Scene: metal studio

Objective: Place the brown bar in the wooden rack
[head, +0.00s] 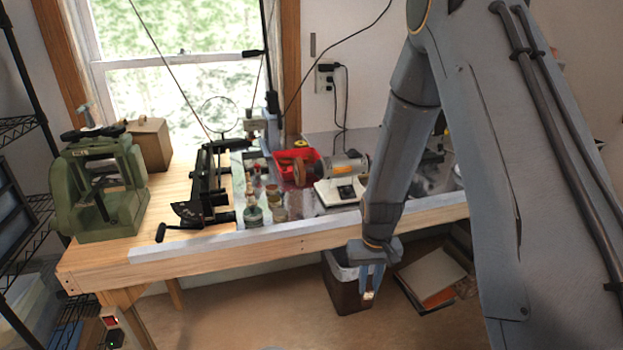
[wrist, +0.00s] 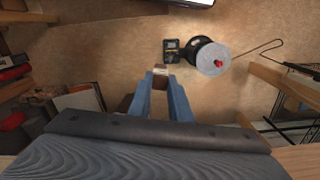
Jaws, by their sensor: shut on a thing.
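My gripper (head: 370,287), with blue fingers, points down in front of the workbench edge, over the floor area. The wrist view shows the gripper (wrist: 160,76) from behind, its fingers closing toward each other at the tips. A small pale and brownish piece shows between the fingertips; I take it for the brown bar (head: 369,295), and it also shows in the wrist view (wrist: 160,71). Most of it is hidden or too small to make out. I cannot pick out the wooden rack in either view.
The wooden workbench (head: 100,275) carries a green machine (head: 100,190), a black lever tool (head: 205,190), a red bin (head: 297,160) and a grinder (head: 338,175). A dark waste bin (head: 345,292) stands behind my gripper. The wrist view shows a spool (wrist: 212,60) and a meter (wrist: 171,50).

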